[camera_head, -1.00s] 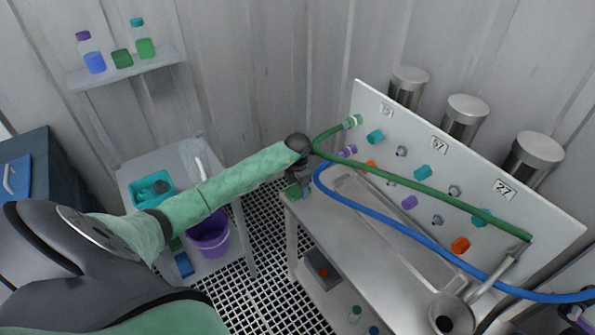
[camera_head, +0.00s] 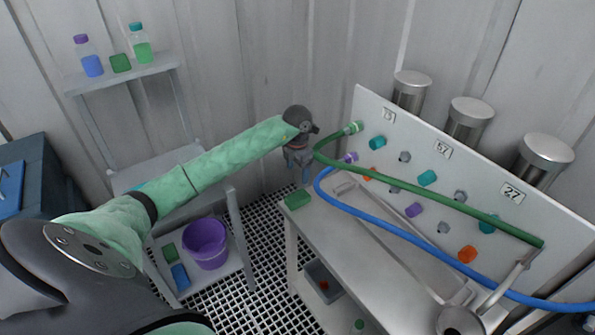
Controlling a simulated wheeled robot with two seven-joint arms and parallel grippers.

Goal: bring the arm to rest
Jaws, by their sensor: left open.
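My left arm reaches in from the left in its green sleeve. My left gripper (camera_head: 298,172) hangs at the arm's end, pointing down, beside the far left corner of the workbench. Its fingers are small in view; they are open and nothing shows between them. A green block (camera_head: 297,199) lies on the bench corner just below and in front of the gripper, apart from it. My right gripper is not in view.
A white panel (camera_head: 466,157) with ports stands along the bench (camera_head: 345,235). A green hose (camera_head: 440,199) and a blue hose (camera_head: 400,232) run across it. A purple bucket (camera_head: 205,243) sits on the cart's lower shelf. Bottles stand on the wall shelf (camera_head: 125,74).

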